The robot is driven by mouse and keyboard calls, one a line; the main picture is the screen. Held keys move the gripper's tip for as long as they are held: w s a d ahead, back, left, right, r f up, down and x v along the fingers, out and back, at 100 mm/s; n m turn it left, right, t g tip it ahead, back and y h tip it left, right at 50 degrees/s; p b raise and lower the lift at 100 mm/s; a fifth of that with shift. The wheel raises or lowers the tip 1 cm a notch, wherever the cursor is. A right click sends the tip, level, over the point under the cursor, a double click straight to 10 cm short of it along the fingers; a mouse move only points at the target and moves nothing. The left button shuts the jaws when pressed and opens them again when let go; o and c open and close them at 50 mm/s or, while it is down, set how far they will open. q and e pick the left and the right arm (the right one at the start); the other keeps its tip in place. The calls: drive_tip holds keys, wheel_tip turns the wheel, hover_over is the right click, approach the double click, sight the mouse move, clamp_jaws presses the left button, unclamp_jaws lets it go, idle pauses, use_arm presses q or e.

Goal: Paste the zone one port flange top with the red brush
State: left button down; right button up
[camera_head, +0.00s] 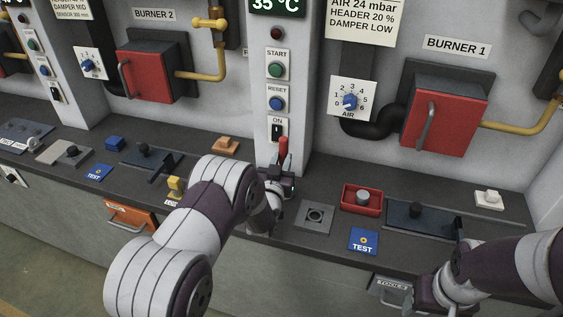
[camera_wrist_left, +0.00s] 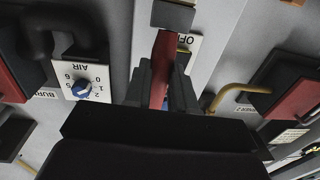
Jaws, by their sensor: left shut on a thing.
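My left gripper (camera_head: 279,182) is shut on the red brush (camera_head: 283,147), held upright above the counter in front of the central pillar. In the left wrist view the red handle (camera_wrist_left: 162,62) sits between the two dark fingers, with a dark block at its far end. A grey square plate with a round port (camera_head: 315,216) lies on the counter just right of my left gripper; I see no zone label on it. A red tray (camera_head: 376,206) holding a pale round piece is farther right. My right gripper (camera_head: 432,297) is low at the front edge, its fingers unclear.
A blue TEST card (camera_head: 363,241) lies before the red tray. A dark plate with a black knob (camera_head: 415,211) and a white block (camera_head: 489,198) are to the right. The TOOLS drawer (camera_head: 389,290) is beside my right gripper. An orange block (camera_head: 226,146) sits behind my left arm.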

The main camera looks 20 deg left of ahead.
sight(281, 142)
use_arm(q)
drive_tip(key=shift+s+f, duration=0.1)
drive_tip(key=shift+f, duration=0.05)
wheel_tip(281, 142, up, 7)
drive_tip(key=p, duration=0.4)
drive_tip(key=shift+p, duration=0.3)
idle(0.7)
